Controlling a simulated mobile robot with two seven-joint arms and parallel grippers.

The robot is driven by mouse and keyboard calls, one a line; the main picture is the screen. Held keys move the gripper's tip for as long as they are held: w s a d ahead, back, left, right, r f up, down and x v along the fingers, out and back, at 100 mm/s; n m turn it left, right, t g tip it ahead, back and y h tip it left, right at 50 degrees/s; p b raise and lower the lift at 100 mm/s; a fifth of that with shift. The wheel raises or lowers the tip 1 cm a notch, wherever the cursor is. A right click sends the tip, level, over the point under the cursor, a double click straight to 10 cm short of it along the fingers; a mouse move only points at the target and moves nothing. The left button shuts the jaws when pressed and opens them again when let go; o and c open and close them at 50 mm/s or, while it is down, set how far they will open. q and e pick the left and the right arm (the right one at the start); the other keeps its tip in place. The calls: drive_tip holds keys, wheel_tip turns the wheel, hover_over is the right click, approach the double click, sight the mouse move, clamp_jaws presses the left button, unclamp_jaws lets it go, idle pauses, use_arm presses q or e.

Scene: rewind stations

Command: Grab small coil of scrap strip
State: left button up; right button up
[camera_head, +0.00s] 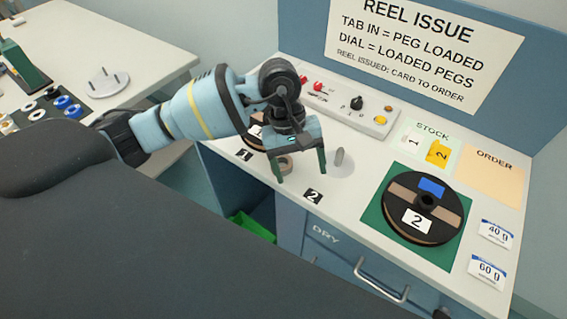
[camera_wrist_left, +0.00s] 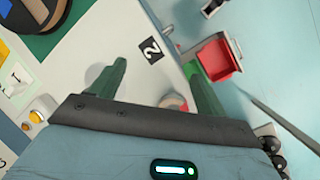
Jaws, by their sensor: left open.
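A small tan coil (camera_head: 286,164) sits on the white counter near the card marked 1. My left gripper (camera_head: 300,174) points down over the counter, open, with its two green fingers apart. In the head view the coil appears between the fingers, closer to the left one. In the left wrist view a small tan and reddish round thing, likely the coil (camera_wrist_left: 172,102), shows beside the right-hand finger of my left gripper (camera_wrist_left: 155,66), partly hidden by the gripper body. I cannot tell whether finger and coil touch. My right gripper is not in view.
A grey peg (camera_head: 340,157) stands right of the gripper. A large black reel (camera_head: 440,190) lies on a green mat (camera_head: 376,221). Another reel (camera_head: 256,131) is partly behind my gripper. A control box (camera_head: 345,107) stands at the back. A red bin (camera_wrist_left: 217,58) shows beyond the counter edge.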

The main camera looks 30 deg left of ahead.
sight(282, 162)
use_arm(q)
drive_tip(key=w+a+r+y, duration=0.1)
drive_tip(key=a, duration=0.1)
drive_tip(key=w+a+y, duration=0.1)
drive_tip(key=a, duration=0.1)
drive_tip(key=w+a+r+m+t+y, duration=0.1)
drive_tip(key=a, duration=0.2)
drive_tip(key=shift+w+r+y, duration=0.2)
drive_tip(key=shift+r+y, duration=0.1)
drive_tip(key=shift+d+f, duration=0.1)
drive_tip(key=shift+f, duration=1.2)
drive_tip(key=shift+d+f, duration=0.1)
drive_tip(key=shift+f, duration=0.3)
drive_tip(key=f, duration=0.3)
drive_tip(key=shift+w+d+f+p, duration=0.1)
drive_tip(key=shift+d+f+p, duration=0.1)
drive_tip(key=shift+f+p, duration=0.1)
drive_tip(key=shift+f, duration=0.4)
drive_tip(key=c, duration=1.1)
drive_tip(key=shift+r, duration=0.2)
